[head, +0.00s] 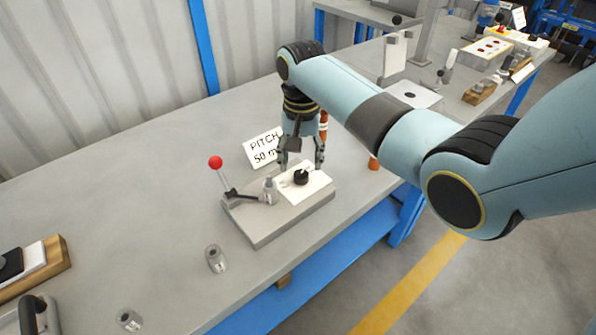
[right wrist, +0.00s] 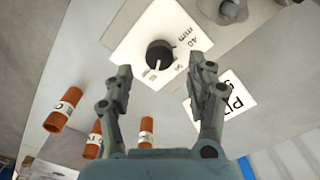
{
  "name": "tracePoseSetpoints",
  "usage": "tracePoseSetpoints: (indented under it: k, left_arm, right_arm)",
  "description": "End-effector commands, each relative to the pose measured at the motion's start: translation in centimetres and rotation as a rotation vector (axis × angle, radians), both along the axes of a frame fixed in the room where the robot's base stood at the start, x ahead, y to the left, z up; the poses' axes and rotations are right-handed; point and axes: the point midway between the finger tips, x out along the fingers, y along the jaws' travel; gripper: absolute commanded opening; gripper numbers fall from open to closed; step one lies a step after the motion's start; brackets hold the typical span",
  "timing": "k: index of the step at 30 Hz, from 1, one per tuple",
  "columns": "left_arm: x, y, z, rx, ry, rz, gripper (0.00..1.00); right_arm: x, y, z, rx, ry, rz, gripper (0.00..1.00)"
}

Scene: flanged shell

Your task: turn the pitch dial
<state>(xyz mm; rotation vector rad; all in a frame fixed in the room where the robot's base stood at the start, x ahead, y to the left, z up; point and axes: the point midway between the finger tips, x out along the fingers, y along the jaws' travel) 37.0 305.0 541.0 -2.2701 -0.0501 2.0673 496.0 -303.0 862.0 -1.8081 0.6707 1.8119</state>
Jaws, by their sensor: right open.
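The pitch dial (head: 301,177) is a small black knob on a white plate (head: 315,185), on top of a grey block on the bench. In the right wrist view the black knob (right wrist: 160,54) sits in the middle of its marked white plate, with "40" and "mm" readable. My right gripper (head: 302,167) points down just above the dial. In the right wrist view my right gripper (right wrist: 161,75) is open, its fingers apart to either side of the knob's line, with nothing between them. Contact with the knob cannot be told. My left gripper is not in view.
A red-balled lever (head: 215,163) stands on the same block (head: 262,236). A sign reading "PITCH 50 m" (head: 262,148) is behind. Orange labelled cylinders (right wrist: 61,112) stand nearby. Metal cylinders (head: 215,259) are on the bench (head: 150,190), whose middle left is clear.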

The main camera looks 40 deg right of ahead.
Motion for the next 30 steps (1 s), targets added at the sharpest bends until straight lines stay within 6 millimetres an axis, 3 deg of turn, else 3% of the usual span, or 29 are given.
tracePoseSetpoints:
  k: [3,7,18,30]
  left_arm:
    - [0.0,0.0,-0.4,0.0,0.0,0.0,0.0]
    - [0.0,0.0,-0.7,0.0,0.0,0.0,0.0]
    - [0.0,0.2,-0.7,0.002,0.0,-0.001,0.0]
    - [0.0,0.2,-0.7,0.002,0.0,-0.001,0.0]
  right_arm:
    - [0.0,0.0,-2.2,0.001,0.002,0.001,0.57]
    - [0.0,0.0,-3.5,0.001,0.001,0.002,0.57]
    - [0.0,0.0,-4.1,0.0,-0.001,0.002,0.57]
    - [0.0,0.0,-4.1,0.0,-0.001,0.002,0.04]
